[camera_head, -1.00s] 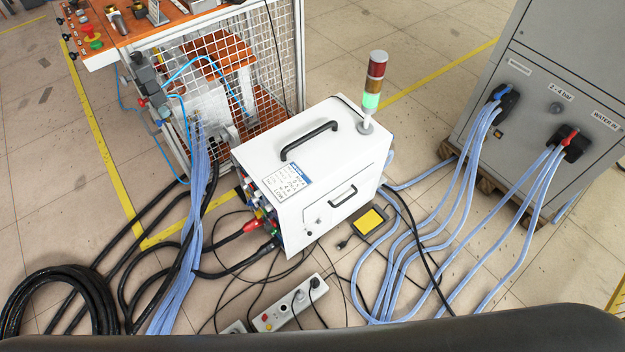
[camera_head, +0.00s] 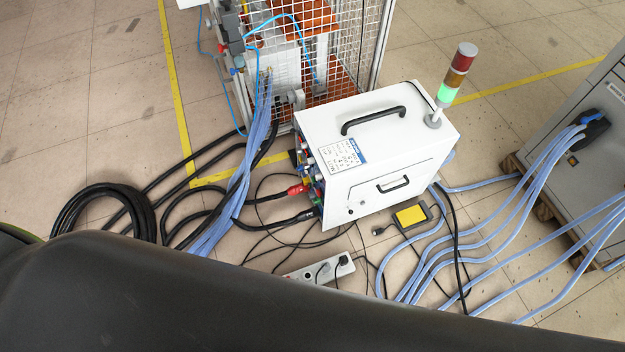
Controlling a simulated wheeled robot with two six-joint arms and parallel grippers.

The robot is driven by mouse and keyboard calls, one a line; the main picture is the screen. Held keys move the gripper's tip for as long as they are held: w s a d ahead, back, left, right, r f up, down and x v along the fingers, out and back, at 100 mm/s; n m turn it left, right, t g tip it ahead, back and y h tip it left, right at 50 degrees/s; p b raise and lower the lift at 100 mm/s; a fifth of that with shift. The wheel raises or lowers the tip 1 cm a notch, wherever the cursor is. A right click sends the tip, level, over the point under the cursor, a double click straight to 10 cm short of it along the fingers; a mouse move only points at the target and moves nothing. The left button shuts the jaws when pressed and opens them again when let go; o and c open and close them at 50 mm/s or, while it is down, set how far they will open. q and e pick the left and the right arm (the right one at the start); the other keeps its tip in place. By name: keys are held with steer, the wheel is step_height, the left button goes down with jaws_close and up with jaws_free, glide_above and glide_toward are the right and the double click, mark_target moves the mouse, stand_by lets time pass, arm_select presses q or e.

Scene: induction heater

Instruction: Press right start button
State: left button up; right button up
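No start button can be made out in the head view now. The orange-topped workbench, whose caged lower part (camera_head: 325,50) shows at the top, is cut off by the upper edge, so its control end is out of view. A white heater box (camera_head: 375,140) with a black handle stands on the floor in the middle. A signal tower (camera_head: 456,75) on it glows green at its lowest segment. Neither gripper is in view.
Blue hoses (camera_head: 480,235) run to a grey cabinet (camera_head: 600,140) at the right. A coiled black cable (camera_head: 105,205), a power strip (camera_head: 320,270) and a yellow-topped pedal (camera_head: 411,215) lie on the floor.

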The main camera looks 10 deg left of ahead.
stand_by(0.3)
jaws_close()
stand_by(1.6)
